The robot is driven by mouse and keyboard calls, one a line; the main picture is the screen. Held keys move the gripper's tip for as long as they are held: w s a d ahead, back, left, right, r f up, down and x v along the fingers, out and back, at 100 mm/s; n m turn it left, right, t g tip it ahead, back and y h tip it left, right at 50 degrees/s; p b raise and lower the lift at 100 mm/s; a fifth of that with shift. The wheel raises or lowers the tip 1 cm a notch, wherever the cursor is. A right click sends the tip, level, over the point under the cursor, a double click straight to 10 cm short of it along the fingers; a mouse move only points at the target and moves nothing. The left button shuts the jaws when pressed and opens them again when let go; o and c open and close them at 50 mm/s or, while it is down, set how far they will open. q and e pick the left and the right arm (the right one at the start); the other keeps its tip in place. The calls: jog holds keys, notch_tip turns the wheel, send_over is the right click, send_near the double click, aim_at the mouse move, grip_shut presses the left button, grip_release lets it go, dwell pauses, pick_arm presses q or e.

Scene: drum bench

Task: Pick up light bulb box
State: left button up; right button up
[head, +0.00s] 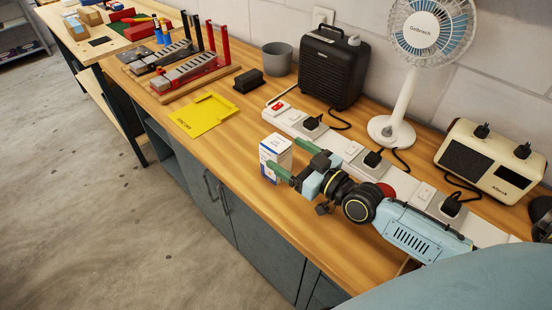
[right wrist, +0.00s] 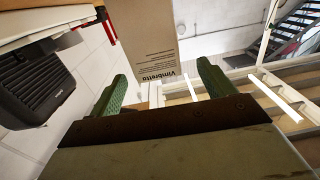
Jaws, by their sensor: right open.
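A small white box with blue print (head: 274,154), which looks like the light bulb box, stands upright near the front edge of the wooden bench. My right gripper (head: 283,154) is open, its green fingers pointing at the box from the right side. In the right wrist view the box (right wrist: 147,42) shows a brownish face with printed text, ahead of and between the open fingertips (right wrist: 162,74). I cannot tell whether either finger touches it. My left gripper is not in view.
A long white power strip (head: 352,154) with plugs runs behind my right arm. A fan (head: 404,100), black speaker (head: 333,68) and cream radio (head: 493,160) stand along the wall. A yellow folder (head: 203,115) lies left of the box, with bare bench between.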

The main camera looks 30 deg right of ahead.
aim_at(276, 147)
jog(key=x, duration=0.5)
jog(key=shift+w+d+f, duration=0.1)
jog(key=shift+f, duration=0.1)
jog(key=c, duration=1.1)
